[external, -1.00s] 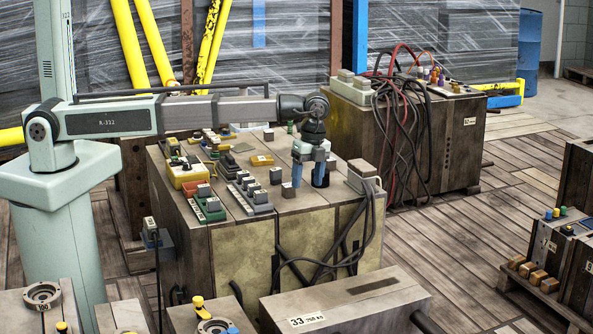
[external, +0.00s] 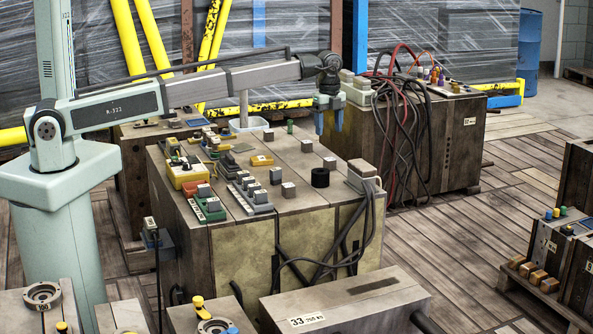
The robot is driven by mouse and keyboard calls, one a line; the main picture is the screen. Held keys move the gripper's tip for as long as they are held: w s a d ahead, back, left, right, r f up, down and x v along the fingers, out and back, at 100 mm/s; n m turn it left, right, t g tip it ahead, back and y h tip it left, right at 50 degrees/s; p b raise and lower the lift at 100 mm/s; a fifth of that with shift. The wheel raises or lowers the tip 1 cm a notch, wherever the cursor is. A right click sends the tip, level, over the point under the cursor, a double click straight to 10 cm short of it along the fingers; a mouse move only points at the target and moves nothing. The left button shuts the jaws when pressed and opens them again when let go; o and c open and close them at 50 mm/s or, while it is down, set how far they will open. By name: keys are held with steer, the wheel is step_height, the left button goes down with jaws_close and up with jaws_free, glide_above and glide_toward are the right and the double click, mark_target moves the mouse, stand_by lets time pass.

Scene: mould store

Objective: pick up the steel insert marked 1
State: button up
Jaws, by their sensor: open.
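Several small grey steel blocks stand on the wooden bench top (external: 240,222). One is near the front (external: 288,189), one at the right (external: 329,163), one farther back (external: 306,146) and one near the back edge (external: 268,134). Their marks are too small to read, so I cannot tell which is the insert marked 1. My gripper (external: 329,128) is open and empty, with its blue fingers pointing down. It is raised and appears above the back right of the bench in the picture, apart from the blocks.
A black cylinder (external: 320,177) stands at the bench's right. Grey racks of blocks (external: 249,195), a green tray (external: 208,210) and a yellow box (external: 188,175) fill its left side. A yellow block (external: 262,160) lies mid-bench. Cables (external: 405,125) hang from the crate behind.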

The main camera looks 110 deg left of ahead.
glide_above(330, 159)
steer(key=f, duration=0.6)
steer(key=shift+s+a+f, duration=0.1)
steer(key=shift+s, duration=0.2)
steer(key=shift+w+f, duration=0.15)
steer(key=shift+f, duration=1.25)
steer(key=shift+w+f, duration=0.1)
steer(key=shift+f, duration=1.25)
jaws_close()
